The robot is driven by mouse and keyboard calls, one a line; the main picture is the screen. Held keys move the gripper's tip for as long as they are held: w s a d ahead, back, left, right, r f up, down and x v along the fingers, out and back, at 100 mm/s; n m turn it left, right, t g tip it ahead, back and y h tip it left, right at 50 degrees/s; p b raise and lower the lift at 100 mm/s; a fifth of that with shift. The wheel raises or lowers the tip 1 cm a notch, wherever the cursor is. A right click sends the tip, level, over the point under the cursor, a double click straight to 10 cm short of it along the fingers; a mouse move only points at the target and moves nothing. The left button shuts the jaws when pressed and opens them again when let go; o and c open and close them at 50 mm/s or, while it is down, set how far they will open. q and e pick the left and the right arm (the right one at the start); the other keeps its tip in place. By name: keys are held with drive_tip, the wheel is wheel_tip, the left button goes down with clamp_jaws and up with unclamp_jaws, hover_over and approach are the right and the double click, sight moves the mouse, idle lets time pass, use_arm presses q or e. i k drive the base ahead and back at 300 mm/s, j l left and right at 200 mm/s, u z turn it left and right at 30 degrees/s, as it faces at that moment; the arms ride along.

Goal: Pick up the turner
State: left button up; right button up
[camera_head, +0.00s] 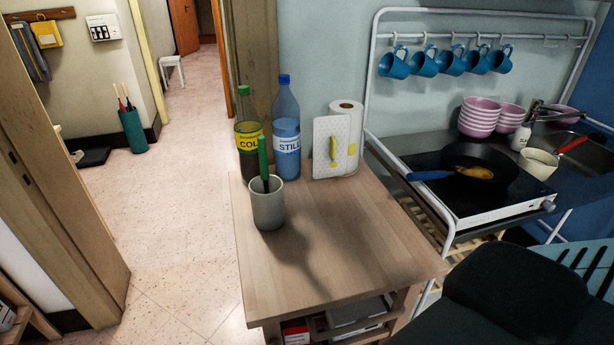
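A light grey cup (267,205) stands upright on the wooden table near its left edge. A utensil with a green handle (263,158) stands in the cup, handle up, with a dark part beside it. Its lower end is hidden inside the cup, so I cannot tell for sure that it is the turner. Neither of my grippers shows in this view.
Bottles (286,128) and a paper roll (346,113) stand behind the cup on the wooden table (345,245). The table's middle and front are clear. A pan (479,160) sits on the stove at right. A dark rounded shape (520,290) fills the lower right.

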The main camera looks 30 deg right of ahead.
sight(264, 166)
drive_tip(key=i+j+z, duration=0.1)
drive_tip(key=z, duration=0.35)
drive_tip(key=j+z, duration=0.15)
drive_tip(key=z, duration=0.3)
drive_tip(key=i+j+z, duration=0.1)
drive_tip(key=z, duration=0.3)
drive_tip(key=i+j+z, duration=0.1)
drive_tip(key=j+z, duration=0.65)
drive_tip(key=z, duration=0.2)
